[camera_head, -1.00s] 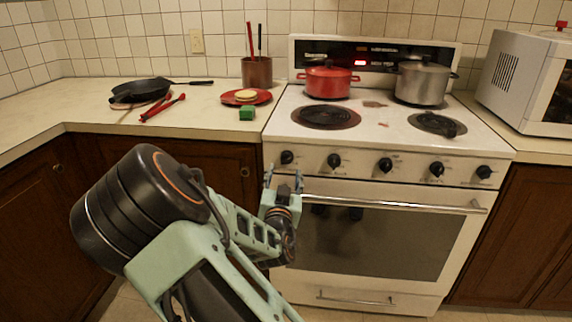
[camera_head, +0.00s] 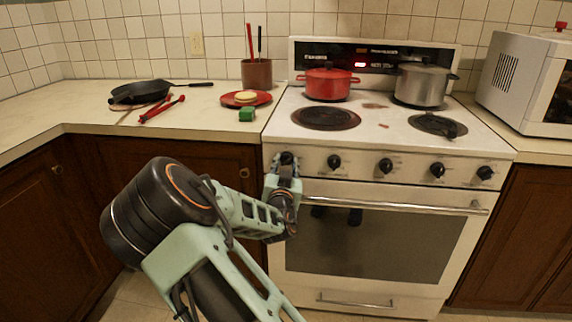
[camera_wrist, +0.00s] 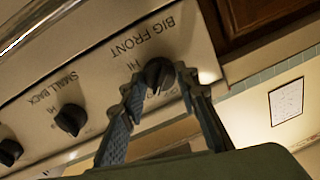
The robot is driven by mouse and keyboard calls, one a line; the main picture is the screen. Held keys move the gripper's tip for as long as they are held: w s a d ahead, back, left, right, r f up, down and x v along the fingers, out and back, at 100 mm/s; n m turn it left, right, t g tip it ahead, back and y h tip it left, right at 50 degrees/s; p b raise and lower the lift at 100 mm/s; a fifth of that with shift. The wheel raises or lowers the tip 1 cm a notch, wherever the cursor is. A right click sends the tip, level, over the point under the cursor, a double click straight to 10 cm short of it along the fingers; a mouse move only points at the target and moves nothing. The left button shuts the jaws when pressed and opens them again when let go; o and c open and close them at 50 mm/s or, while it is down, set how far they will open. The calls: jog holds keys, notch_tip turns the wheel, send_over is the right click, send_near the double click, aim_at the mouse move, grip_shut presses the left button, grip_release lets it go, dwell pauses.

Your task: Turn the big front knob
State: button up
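The big front knob (camera_wrist: 157,75) is black and round, under the printed label "BIG FRONT", which reads upside down in the wrist view. In the head view it is the leftmost knob (camera_head: 287,158) on the stove's front panel. My gripper (camera_wrist: 160,80) is at the knob with one finger on each side of it. The right finger overlaps the knob's edge in the wrist view, and a narrow gap shows by the left finger. Whether either finger touches the knob is unclear. In the head view my gripper (camera_head: 284,164) partly covers the knob's surroundings.
Several other black knobs run along the panel, including the "SMALL BACK" knob (camera_wrist: 71,119). The oven handle (camera_head: 400,204) juts out below. A red pot (camera_head: 328,84) and a steel pot (camera_head: 421,86) stand on the back burners.

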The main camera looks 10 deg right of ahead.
jog(key=c, duration=0.5)
jog(key=shift+c, duration=0.2)
jog(key=shift+n, duration=0.3)
jog(key=n, duration=0.4)
jog(key=shift+r+p, duration=0.1)
jog(key=shift+p, duration=0.3)
jog(key=shift+n+g+p, duration=0.3)
jog(key=shift+n+p, duration=0.15)
jog(key=shift+n, duration=1.65)
jog(key=o, duration=1.1)
jog(key=shift+o, duration=0.2)
jog(key=shift+s+a, duration=0.1)
